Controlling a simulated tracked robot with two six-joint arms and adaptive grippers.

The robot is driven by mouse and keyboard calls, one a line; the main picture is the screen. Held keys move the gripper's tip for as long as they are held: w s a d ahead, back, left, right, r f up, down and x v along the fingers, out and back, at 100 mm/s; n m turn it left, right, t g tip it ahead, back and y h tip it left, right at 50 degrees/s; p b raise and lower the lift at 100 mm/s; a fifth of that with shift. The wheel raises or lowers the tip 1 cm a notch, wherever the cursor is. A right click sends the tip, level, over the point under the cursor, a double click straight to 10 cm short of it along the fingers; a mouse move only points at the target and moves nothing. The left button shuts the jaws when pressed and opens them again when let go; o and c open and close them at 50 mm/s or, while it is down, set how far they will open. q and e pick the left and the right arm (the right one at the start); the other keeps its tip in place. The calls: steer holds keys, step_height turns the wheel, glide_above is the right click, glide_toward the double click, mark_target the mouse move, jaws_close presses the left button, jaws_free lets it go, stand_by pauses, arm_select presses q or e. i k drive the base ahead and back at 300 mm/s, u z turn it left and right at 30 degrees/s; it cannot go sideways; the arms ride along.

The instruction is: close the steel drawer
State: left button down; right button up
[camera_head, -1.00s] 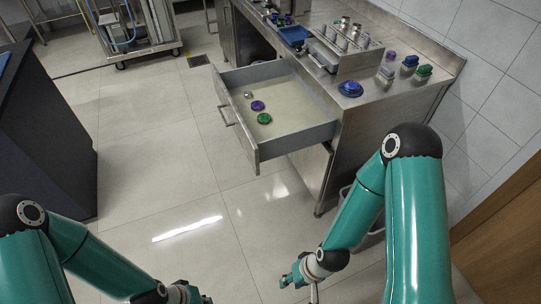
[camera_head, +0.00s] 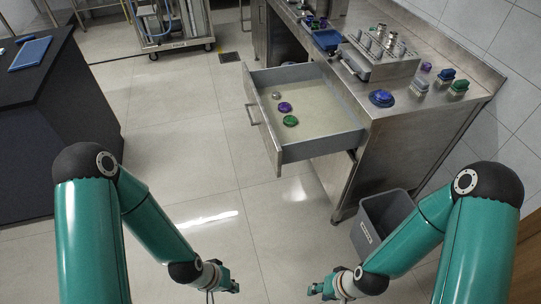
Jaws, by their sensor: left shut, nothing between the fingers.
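The steel drawer (camera_head: 267,121) stands pulled out to the left from the steel bench (camera_head: 402,133). Its bar handle (camera_head: 252,114) is on the front panel. Inside lie a purple lid (camera_head: 285,107), a green lid (camera_head: 290,121) and a small silver piece (camera_head: 276,95). My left gripper (camera_head: 233,287) is shut and empty, low in the view, in front of the drawer and apart from it. My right gripper (camera_head: 313,290) is low in the view to its right, also apart from the drawer; its fingers are too small to judge.
A grey bin (camera_head: 377,222) stands on the floor by the bench's near end. A dark counter (camera_head: 60,110) with a blue tray (camera_head: 31,53) is at the left. A steel cart (camera_head: 176,40) stands at the back. The tiled floor left of the drawer is clear.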

mark_target(326, 125)
steer(key=i, duration=0.95)
steer(key=u, duration=0.05)
